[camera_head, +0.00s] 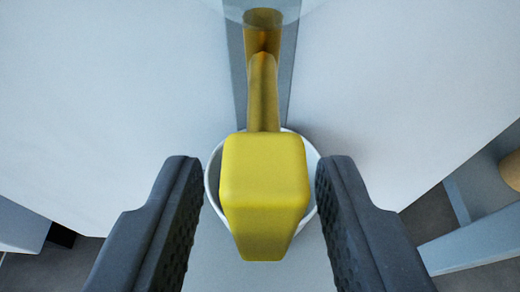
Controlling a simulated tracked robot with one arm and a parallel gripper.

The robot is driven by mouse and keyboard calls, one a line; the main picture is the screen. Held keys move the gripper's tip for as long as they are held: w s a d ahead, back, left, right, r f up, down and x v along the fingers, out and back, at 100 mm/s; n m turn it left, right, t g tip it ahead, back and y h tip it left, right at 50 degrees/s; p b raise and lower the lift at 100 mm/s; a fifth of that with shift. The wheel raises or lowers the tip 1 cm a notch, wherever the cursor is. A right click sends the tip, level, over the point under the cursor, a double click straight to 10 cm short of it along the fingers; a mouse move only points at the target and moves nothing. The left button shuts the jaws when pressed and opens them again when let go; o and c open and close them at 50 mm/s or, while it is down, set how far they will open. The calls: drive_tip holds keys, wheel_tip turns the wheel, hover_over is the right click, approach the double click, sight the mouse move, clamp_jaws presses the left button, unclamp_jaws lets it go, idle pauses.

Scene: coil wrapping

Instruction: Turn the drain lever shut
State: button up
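The drain lever is a yellow block-shaped handle (265,180) in the middle of the head camera view. A thin yellow stem (263,92) runs from it up towards the top of the picture. My gripper (258,195) is open. Its two dark, textured fingers stand to the left and right of the handle, with a visible gap on each side. The handle appears between the fingers in the picture, but I cannot tell how far it is from them in depth.
A white round rim (213,180) shows behind and below the handle. Pale surfaces lie on both sides of a grey strip (240,75). A clear rounded part is at the top. At the lower right are a grey-blue frame (475,240) and a tan round object (511,170).

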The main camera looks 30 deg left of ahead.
drive_tip(key=shift+w+a+f, duration=0.15)
drive_tip(key=shift+w, duration=0.05)
clamp_jaws()
drive_tip(key=shift+a, duration=0.3)
drive_tip(key=shift+d, duration=0.15)
